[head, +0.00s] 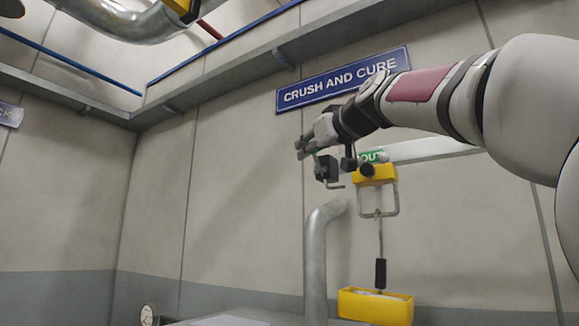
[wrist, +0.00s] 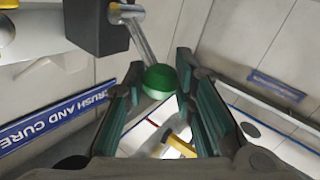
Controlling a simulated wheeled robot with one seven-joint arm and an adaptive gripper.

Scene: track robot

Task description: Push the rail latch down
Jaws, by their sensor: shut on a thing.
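In the wrist view a dark block (wrist: 95,22) carries a metal rod that ends in a green knob (wrist: 160,80). The knob lies between the finger pads of my gripper (wrist: 158,72), which is shut on it. I take this lever to be the rail latch, but no label on it shows. In the head view my gripper (head: 303,147) is up in front of the wall, below the blue sign. A dark block with a thin bent rod (head: 327,168) shows just below it. The green knob cannot be made out there.
To the right of my gripper hangs a yellow block (head: 374,174) with a metal frame, beside a green OUT label (head: 372,156). A yellow tray (head: 375,306) is below. A grey pipe (head: 316,255) rises nearby. The blue CRUSH AND CURE sign (head: 342,80) is on the wall.

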